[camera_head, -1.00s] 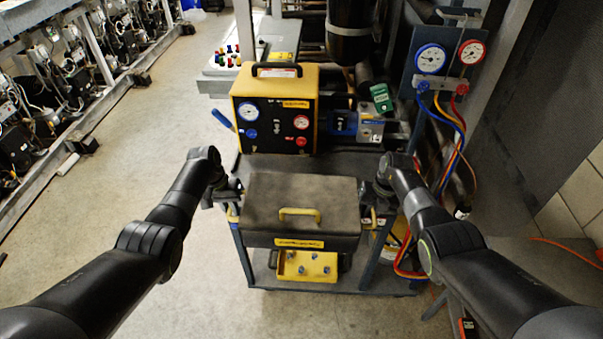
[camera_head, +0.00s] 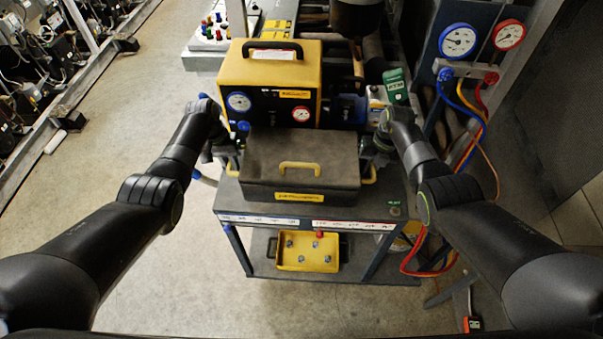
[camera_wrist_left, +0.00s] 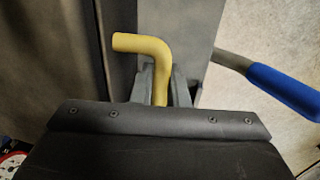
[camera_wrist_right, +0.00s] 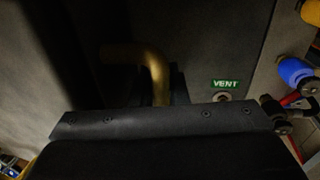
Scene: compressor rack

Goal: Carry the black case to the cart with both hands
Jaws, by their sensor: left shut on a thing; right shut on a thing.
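The black case (camera_head: 300,160) has a yellow top handle and a yellow label on its front. It is over the top shelf of the cart (camera_head: 225,200), close in front of the yellow gauge machine. I cannot tell whether its underside touches the shelf. My left gripper (camera_head: 229,160) is shut on the yellow side handle, which shows in the left wrist view (camera_wrist_left: 150,45). My right gripper (camera_head: 369,160) is shut on the other side handle, dim in the right wrist view (camera_wrist_right: 150,62). The fingertips are partly hidden by the wrists.
The yellow gauge machine (camera_head: 270,75) stands directly behind the case. A blue and a red gauge (camera_head: 458,40) with hoses hang at the right. A yellow box (camera_head: 308,252) sits on the cart's lower shelf. The front strip of the top shelf is clear.

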